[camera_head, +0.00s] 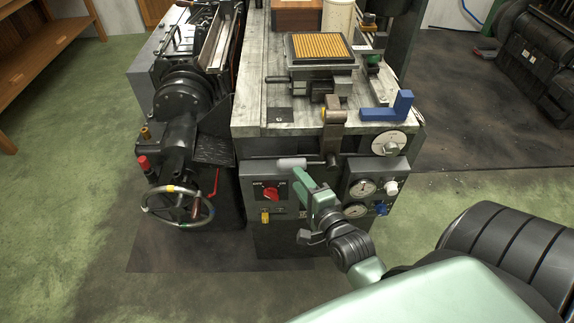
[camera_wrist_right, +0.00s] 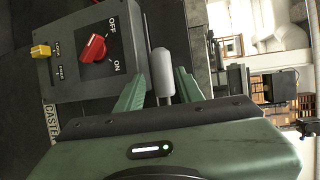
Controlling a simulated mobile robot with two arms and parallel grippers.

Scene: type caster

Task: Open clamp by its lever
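The lever has a grey cylindrical handle (camera_head: 292,162) that lies level across the front of the machine, above the control box. Its dark rod runs right to a joint below a brown-grey metal arm (camera_head: 334,116) at the table edge, which looks like part of the clamp. My right gripper (camera_head: 303,178) is at the handle, just in front of and below it. In the right wrist view the handle (camera_wrist_right: 162,72) stands between the two green fingers (camera_wrist_right: 158,88), which are apart with gaps on both sides. My left gripper is not in view.
A control box with a red OFF/ON knob (camera_head: 271,193) is left of my gripper. A gauge panel (camera_head: 360,187) is close on the right. A blue angled block (camera_head: 388,107) and a tray of brass-coloured pieces (camera_head: 320,47) are on the table. A handwheel (camera_head: 178,204) stands left.

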